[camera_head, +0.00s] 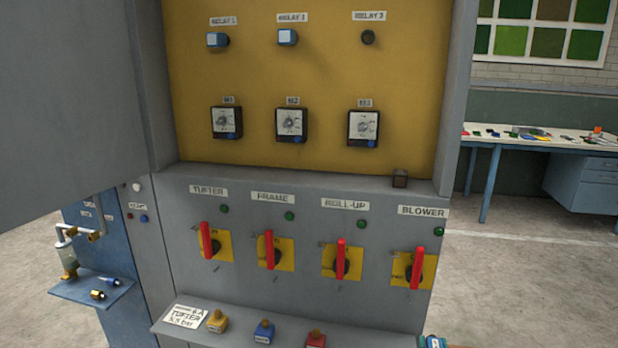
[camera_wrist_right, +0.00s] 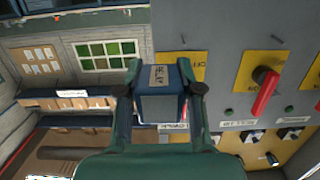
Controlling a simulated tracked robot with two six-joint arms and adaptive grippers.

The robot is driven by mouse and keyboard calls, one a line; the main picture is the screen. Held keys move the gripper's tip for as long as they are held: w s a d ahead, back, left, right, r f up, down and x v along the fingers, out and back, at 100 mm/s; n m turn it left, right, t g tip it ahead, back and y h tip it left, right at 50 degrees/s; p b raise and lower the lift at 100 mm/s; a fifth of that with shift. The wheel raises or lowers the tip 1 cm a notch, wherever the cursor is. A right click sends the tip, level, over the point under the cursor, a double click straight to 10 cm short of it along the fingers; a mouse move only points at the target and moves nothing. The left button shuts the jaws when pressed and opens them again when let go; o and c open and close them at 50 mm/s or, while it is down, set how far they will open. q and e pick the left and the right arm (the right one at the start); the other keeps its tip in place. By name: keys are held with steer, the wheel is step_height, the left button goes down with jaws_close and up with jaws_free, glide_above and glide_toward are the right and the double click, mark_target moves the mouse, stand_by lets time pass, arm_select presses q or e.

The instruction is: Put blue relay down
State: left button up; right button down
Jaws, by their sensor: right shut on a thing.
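My right gripper (camera_wrist_right: 160,78) is shut on the blue relay (camera_wrist_right: 158,104) in the right wrist view, one finger on each side of it. The relay is a blue block with a pale label on its top end; the label's full text is too small to read. In the head view a bit of the blue relay (camera_head: 436,342) shows at the bottom edge, right of the shelf; most of the gripper is cut off there. My left gripper is not in view.
A grey shelf (camera_head: 240,342) below the red-handled switches (camera_head: 342,260) bears a card and yellow (camera_head: 217,321), blue (camera_head: 264,331) and red (camera_head: 315,339) blocks. A workbench (camera_head: 545,142) stands far right.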

steer(key=shift+a, duration=0.2)
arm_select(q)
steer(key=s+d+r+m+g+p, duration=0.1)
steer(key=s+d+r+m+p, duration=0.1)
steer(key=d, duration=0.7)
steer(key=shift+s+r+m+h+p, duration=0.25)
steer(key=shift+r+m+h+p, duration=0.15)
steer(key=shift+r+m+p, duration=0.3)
arm_select(e)
steer(key=s+a+r+n+y, duration=0.1)
steer(key=s+a+n+y, duration=0.1)
steer(key=s+a, duration=0.6)
steer(key=a+y, duration=0.1)
steer(key=a, duration=0.2)
steer(key=shift+s+a+n+t+y, duration=0.2)
steer(key=shift+a+n+t+y, duration=0.1)
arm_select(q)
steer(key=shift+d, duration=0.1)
